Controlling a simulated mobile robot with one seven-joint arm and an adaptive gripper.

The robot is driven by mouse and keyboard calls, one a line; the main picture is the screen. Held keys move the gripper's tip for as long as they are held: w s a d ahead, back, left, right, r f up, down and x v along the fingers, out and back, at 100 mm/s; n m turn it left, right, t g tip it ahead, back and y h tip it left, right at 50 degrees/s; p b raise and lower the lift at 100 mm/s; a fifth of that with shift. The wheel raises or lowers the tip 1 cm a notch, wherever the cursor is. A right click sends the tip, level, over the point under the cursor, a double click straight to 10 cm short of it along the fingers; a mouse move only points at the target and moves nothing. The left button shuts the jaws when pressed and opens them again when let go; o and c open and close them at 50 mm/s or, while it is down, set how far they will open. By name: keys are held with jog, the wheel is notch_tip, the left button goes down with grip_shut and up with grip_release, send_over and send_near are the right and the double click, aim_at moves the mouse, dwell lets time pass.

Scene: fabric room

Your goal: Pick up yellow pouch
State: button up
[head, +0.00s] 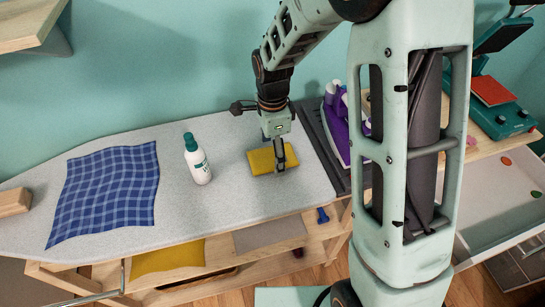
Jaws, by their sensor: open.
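The yellow pouch (263,162) lies flat on the grey ironing surface, near its right end. My gripper (281,166) points down right over the pouch, at its right half. The fingers look open, with no clear sign of the pouch held between them. Part of the pouch is hidden behind the gripper. I cannot tell whether the fingertips touch it.
A white bottle with a green cap (197,160) stands left of the pouch. A blue checked cloth (105,190) lies further left. A purple iron (338,125) stands to the right on a dark rest. Another yellow cloth (168,260) lies on the shelf below.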

jog(key=shift+c, duration=0.4)
jog(key=c, duration=1.1)
jog(key=shift+r, duration=0.15)
